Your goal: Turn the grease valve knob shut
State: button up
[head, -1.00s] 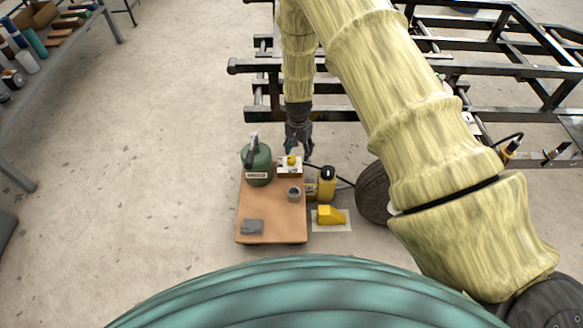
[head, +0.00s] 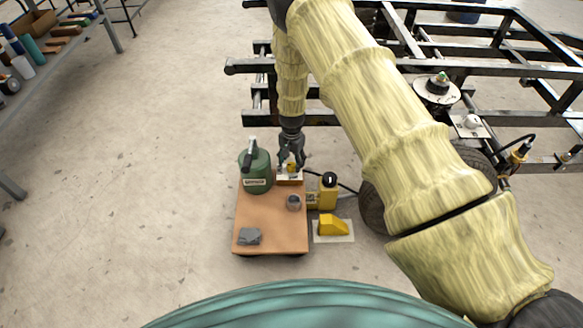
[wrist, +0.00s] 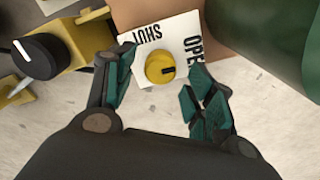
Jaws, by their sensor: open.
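The yellow valve knob (wrist: 160,68) sits on a white plate (wrist: 180,35) marked SHUT on the left and OPEN on the right in the wrist view. The black mark on the knob points right, towards OPEN. In the head view the knob (head: 291,168) is on a small block at the back of a wooden-topped cart (head: 270,220). My gripper (wrist: 160,80) is open, with one finger on either side of the knob and visible gaps between. In the head view my gripper (head: 291,158) is right over the knob, partly covering the plate.
A green canister (head: 256,181) stands close left of the block. A small grey cup (head: 293,202) and grey cloth (head: 249,236) are on the cart. A black frame (head: 250,66) lies behind.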

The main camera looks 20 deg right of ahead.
jog(key=shift+f, duration=1.15)
jog(key=c, duration=1)
jog(key=shift+c, duration=0.2)
